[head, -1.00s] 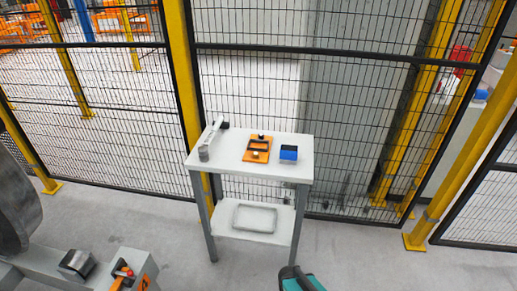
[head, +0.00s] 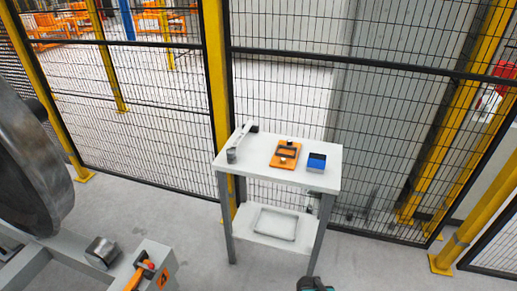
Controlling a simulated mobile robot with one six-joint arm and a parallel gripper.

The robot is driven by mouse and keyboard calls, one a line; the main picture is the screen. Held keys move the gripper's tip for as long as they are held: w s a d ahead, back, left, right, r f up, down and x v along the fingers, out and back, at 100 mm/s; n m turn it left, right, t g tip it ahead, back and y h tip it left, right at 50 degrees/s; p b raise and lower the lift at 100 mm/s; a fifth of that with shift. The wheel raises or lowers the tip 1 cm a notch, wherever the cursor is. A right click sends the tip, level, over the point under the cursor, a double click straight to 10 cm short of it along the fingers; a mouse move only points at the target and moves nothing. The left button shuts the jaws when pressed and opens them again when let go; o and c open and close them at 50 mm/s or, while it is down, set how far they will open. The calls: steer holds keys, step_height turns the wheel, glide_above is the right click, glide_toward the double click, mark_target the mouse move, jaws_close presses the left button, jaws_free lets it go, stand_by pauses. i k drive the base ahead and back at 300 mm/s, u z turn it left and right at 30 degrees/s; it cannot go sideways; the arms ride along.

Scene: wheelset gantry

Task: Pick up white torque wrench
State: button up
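The white torque wrench (head: 241,137) lies near the left edge of the small table's white top (head: 258,166). It is a slim white bar with a dark far end, and a grey cylinder (head: 231,155) is at its near end. I cannot tell whether the cylinder is joined to it. Only a small teal and dark piece of my arm shows at the bottom edge, well short of the table. My gripper itself is not in view.
An orange plate (head: 286,155) with dark parts and a blue-topped box (head: 316,162) stand right of the wrench. A grey tray (head: 276,223) is on the lower shelf. Mesh fencing stands behind the table. A large wheel (head: 30,165) and an orange-handled tool (head: 138,275) are at left.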

mark_target(241, 140)
steer(key=z, duration=4.3)
steer(key=i, duration=0.1)
steer(key=u, duration=2.9)
steer(key=i, duration=1)
steer(key=u, duration=0.5)
